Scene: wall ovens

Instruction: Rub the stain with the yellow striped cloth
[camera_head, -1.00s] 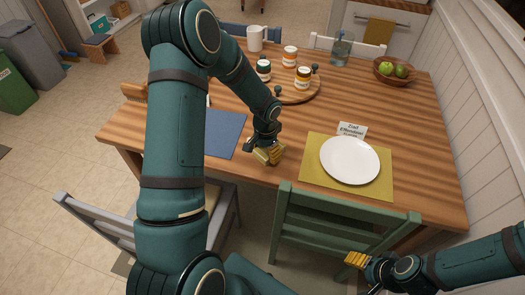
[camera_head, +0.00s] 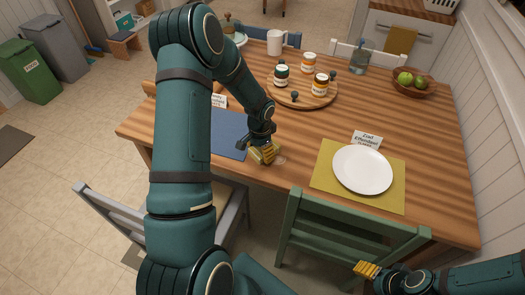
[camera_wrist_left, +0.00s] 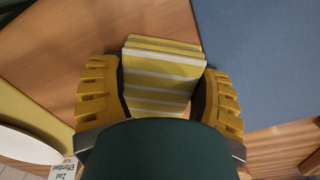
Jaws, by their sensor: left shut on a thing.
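My left gripper (camera_head: 264,153) is shut on the yellow striped cloth (camera_wrist_left: 162,75), a folded pad with white stripes between the two yellow fingers in the left wrist view. The gripper points down at the wooden table (camera_head: 285,130), near its front edge, right of the blue placemat (camera_head: 228,135). I cannot tell whether the cloth touches the wood. A faint pale spot, seemingly the stain (camera_head: 281,160), shows on the wood just right of the fingers; part of it may be hidden. My right gripper (camera_head: 367,270) is at the lower right, beside the green chair and away from the cloth; its opening is unclear.
A white plate (camera_head: 362,170) lies on a yellow placemat (camera_head: 335,192), with a name card (camera_head: 366,139) behind it. A round wooden tray (camera_head: 300,100) holds jars. A fruit bowl (camera_head: 412,85) stands at the back right. A green chair (camera_head: 340,235) stands at the front.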

